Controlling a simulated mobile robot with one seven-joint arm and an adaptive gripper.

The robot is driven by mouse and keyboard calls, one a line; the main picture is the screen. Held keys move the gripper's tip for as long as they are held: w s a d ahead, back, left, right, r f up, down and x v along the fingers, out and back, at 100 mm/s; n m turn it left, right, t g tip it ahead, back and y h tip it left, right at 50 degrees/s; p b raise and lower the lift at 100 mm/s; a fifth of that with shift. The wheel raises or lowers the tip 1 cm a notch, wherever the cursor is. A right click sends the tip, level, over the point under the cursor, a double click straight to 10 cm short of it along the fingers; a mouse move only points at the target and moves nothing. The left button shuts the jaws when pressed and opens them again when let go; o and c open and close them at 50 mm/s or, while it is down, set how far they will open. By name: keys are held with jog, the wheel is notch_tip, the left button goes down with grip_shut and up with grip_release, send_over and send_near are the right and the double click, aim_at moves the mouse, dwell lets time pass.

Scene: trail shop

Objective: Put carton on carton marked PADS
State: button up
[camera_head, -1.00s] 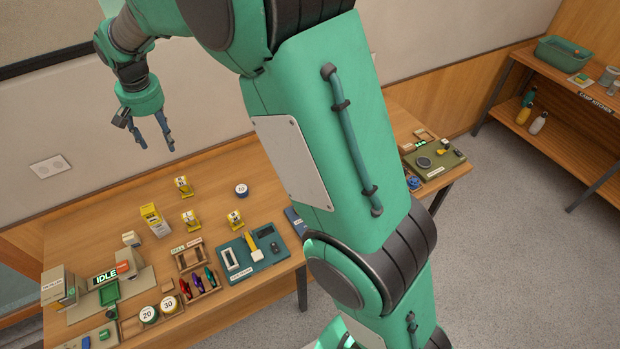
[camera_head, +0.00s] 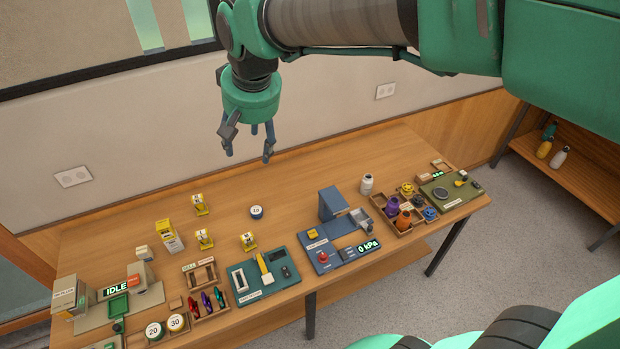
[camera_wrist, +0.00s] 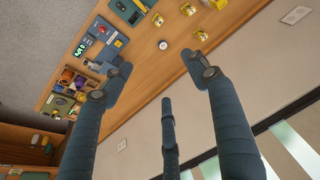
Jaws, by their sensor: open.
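A yellow and white carton (camera_head: 169,238) stands upright at the left part of the wooden table in the head view. A small cream carton (camera_head: 143,254) stands just left of it. My gripper (camera_head: 249,152) is open and empty, high above the table's back edge, right of these cartons. Its spread fingers show in the wrist view (camera_wrist: 160,80).
A teal tray (camera_head: 240,273), a blue pressure station (camera_head: 325,256) and a bottle organiser (camera_head: 398,219) line the front. The wall (camera_head: 320,110) is close behind. Bare wood lies along the back.

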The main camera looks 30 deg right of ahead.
jog(key=s+d+f+t, duration=0.1)
jog(key=s+d, duration=0.3)
jog(key=s, duration=0.6)
jog(key=s+d+f, duration=0.1)
jog(key=s+d, duration=0.3)
jog(key=s, duration=0.7)
jog(key=shift+s+f+t+h, duration=0.2)
jog(key=shift+f+t+h, duration=0.1)
jog(key=shift+t, duration=0.1)
jog(key=shift+f, duration=0.1)
notch_tip(320, 180, down, 17)
jog(key=b, duration=1.7)
